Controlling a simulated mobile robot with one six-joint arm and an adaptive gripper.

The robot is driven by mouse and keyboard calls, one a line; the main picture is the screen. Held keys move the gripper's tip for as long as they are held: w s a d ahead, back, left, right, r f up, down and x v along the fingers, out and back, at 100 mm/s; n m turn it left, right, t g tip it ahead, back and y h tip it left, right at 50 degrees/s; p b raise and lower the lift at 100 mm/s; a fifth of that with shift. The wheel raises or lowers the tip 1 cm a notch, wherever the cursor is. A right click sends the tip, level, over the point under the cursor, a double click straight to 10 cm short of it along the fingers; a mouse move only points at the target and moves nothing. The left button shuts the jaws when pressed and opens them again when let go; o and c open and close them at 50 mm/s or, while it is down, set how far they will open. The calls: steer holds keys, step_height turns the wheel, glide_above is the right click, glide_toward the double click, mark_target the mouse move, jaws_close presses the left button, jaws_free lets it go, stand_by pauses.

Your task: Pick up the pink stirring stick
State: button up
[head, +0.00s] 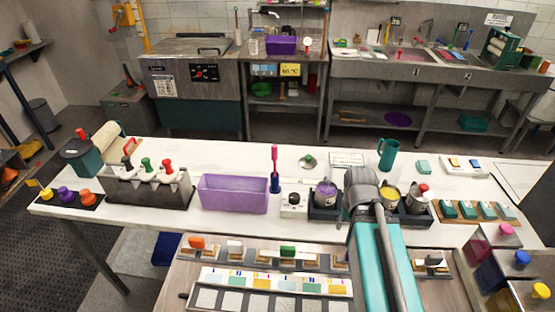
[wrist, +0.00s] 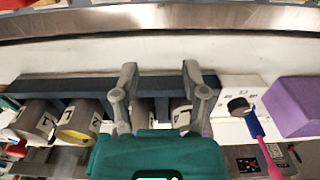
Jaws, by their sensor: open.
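The pink stirring stick (head: 275,156) stands upright on the white table, with a dark blue lower part that may be its holder. In the wrist view the pink stick (wrist: 268,160) is at the lower right, outside the fingers. My gripper (wrist: 160,68) is open and empty, its two fingers spread over the dark bucket rack. In the head view my gripper (head: 362,184) is to the right of the stick, by the buckets; its fingertips are hidden there.
The purple tub (head: 233,194) and the white knob box (head: 293,204) flank the stick. Buckets with purple (head: 325,193) and yellow (head: 389,195) contents stand near my gripper. A teal jug (head: 388,153) is behind. Clear white tabletop lies behind the stick.

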steer(key=shift+o, duration=1)
step_height(320, 180, up, 18)
steer(key=m+p, duration=1.3)
steer(key=p, duration=0.5)
glide_above(273, 146)
steer(key=shift+d, duration=0.35)
steer(key=shift+w+a+r+m, duration=0.15)
steer(key=shift+w+a+m, duration=0.05)
steer(key=shift+a+m, duration=0.2)
step_height(273, 146, down, 9)
steer(key=b, duration=0.8)
steer(key=shift+d+r, duration=0.1)
steer(key=shift+r, duration=0.1)
